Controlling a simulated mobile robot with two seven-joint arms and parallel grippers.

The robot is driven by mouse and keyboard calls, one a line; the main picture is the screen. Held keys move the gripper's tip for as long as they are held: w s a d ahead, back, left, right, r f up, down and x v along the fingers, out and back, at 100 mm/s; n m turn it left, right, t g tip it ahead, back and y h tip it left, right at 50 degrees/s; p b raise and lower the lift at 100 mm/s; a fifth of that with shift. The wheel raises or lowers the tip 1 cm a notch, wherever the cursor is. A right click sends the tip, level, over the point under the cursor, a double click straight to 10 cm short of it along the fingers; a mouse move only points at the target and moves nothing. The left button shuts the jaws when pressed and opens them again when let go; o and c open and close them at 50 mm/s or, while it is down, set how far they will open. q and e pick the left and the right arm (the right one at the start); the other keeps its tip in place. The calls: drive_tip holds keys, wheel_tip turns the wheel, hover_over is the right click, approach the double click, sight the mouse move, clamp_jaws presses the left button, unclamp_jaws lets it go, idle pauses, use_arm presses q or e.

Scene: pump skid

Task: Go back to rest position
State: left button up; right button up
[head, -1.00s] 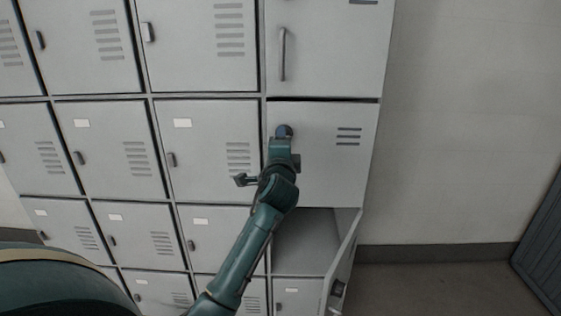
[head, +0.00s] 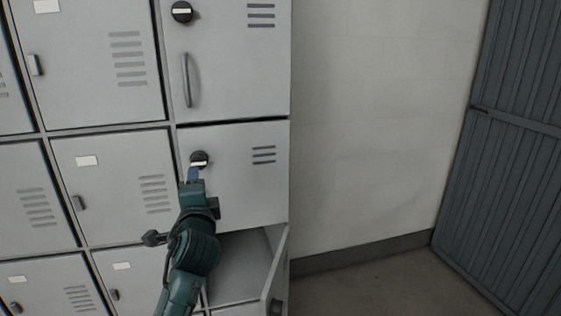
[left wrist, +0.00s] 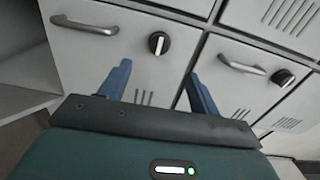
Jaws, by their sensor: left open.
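My left gripper (head: 192,176) is in front of a grey locker door (head: 245,185) in the right-hand column, just below its round black knob (head: 199,159) with a white bar. In the left wrist view the blue fingers of my left gripper (left wrist: 160,86) are spread apart with nothing between them. A black and white knob (left wrist: 158,43) shows beyond the fingertips, apart from them. My right gripper is in neither view.
Below that door a locker compartment (head: 241,262) stands open, its door (head: 277,275) swung out to the right. The door above has a bar handle (head: 187,80) and a knob (head: 181,12). A bare wall (head: 370,130) and a dark ribbed panel (head: 510,130) are at right.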

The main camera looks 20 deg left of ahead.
use_arm(q)
drive_tip(key=s+d+f+n+h+p, duration=0.1)
drive_tip(key=s+d+f+h, duration=0.25)
drive_tip(key=f, duration=0.45)
drive_tip(key=s+d+f+h, duration=0.2)
drive_tip(key=d+f+h, duration=0.25)
drive_tip(key=f, duration=0.45)
drive_tip(key=s+d+f+n+g+h, duration=0.2)
drive_tip(key=s+d+f, duration=0.4)
drive_tip(key=s, duration=0.3)
drive_tip(key=s+d+f+n+g+h+p, duration=0.1)
drive_tip(key=s+d+f+n+g+h, duration=0.1)
drive_tip(key=s+d+f+n, duration=0.3)
drive_tip(key=s+f+h, duration=0.1)
drive_tip(key=s+f, duration=0.1)
drive_tip(key=s, duration=0.2)
drive_tip(key=shift+s+d+f+g, duration=0.15)
drive_tip(key=shift+s+d+g, duration=0.15)
drive_tip(key=shift+s+d, duration=0.1)
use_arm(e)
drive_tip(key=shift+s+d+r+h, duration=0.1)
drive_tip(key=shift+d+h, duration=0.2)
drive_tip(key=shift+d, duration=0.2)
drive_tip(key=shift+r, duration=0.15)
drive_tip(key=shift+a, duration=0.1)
